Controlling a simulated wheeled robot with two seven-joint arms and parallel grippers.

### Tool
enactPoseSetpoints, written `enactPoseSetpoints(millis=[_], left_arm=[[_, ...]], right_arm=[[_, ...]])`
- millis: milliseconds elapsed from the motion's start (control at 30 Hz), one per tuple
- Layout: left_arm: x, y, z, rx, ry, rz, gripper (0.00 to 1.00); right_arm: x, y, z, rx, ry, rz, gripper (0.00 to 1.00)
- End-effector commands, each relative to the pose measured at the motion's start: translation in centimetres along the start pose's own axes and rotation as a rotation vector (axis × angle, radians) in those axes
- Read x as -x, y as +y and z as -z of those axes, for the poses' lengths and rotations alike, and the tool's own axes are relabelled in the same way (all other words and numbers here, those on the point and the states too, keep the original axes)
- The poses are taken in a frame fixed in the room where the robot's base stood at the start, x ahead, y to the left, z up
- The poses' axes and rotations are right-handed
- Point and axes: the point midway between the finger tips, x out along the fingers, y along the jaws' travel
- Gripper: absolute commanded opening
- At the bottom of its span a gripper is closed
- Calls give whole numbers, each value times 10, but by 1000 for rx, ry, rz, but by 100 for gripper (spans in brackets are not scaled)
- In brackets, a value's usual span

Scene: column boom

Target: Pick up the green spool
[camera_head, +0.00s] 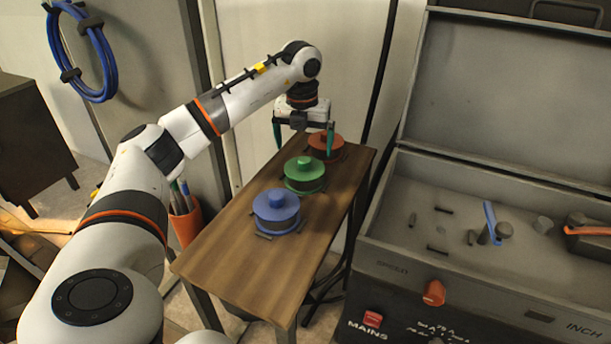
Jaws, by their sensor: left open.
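The green spool (305,176) stands upright on the wooden table (240,252), in the middle of a row of three. A blue spool (277,212) stands nearer to me and a red spool (325,146) stands farther back. My left gripper (303,143) points down above the far end of the table. Its two teal fingers are spread apart with nothing seen between them. It is beyond the green spool, and its right finger overlaps the red spool in the picture. Whether that finger touches the red spool cannot be told. My right gripper is not in view.
A large open grey case (480,200) with loose small parts stands right of the table. An orange cup (186,222) with tools is at the table's left edge. A blue cable coil (82,52) hangs at the upper left. The table's near end is bare.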

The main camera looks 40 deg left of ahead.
Motion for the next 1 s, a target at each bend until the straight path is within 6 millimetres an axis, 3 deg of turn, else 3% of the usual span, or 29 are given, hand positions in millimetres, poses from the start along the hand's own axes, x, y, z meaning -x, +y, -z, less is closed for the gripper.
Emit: enactPoseSetpoints(millis=[133, 267, 600, 867, 1000], left_arm=[[-18, 0, 0, -1, -1, -2, 100], [-26, 0, -1, -2, -1, -2, 100], [-71, -1, -3, -1, -2, -2, 100], [-75, 0, -3, -2, 1, -4, 100], [-75, 0, -3, -2, 0, -4, 82]], right_arm=[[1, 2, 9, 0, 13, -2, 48], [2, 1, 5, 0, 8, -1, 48], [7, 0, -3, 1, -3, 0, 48], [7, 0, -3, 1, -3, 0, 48], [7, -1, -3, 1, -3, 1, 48]])
